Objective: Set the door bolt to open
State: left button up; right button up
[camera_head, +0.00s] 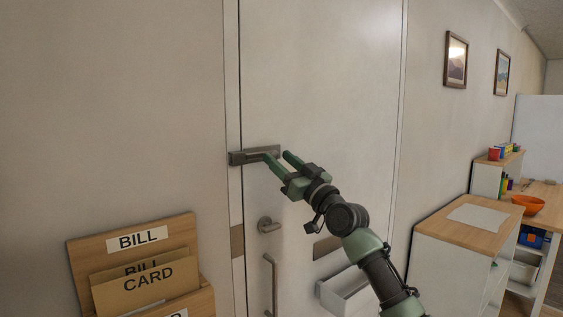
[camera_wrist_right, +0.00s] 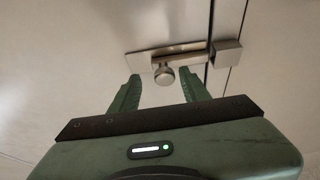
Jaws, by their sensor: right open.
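The door bolt (camera_head: 252,154) is a grey metal slide bolt mounted across the edge of the white door (camera_head: 330,90). In the right wrist view, its plate (camera_wrist_right: 140,62), round knob (camera_wrist_right: 164,74) and catch block (camera_wrist_right: 227,53) show. The bar seems to reach the catch across the dark door gap. My right gripper (camera_head: 281,158) is open at the bolt. In the wrist view, its green fingers (camera_wrist_right: 162,84) stand on either side of the knob, with visible space on both sides. My left gripper is not in view.
Below the bolt are a round lock (camera_head: 268,225) and a vertical door handle (camera_head: 270,280). A wooden letter rack (camera_head: 185,228) hangs at the lower left. A white bin (camera_head: 345,292) and a wood-topped cabinet (camera_head: 460,233) stand at the right.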

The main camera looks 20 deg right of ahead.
jog(key=shift+s+f, duration=0.15)
jog(key=shift+s, duration=0.05)
jog(key=b+v, duration=0.2)
jog(key=v, duration=0.5)
jog(key=shift+d, duration=0.2)
jog(key=shift+s+f, duration=0.1)
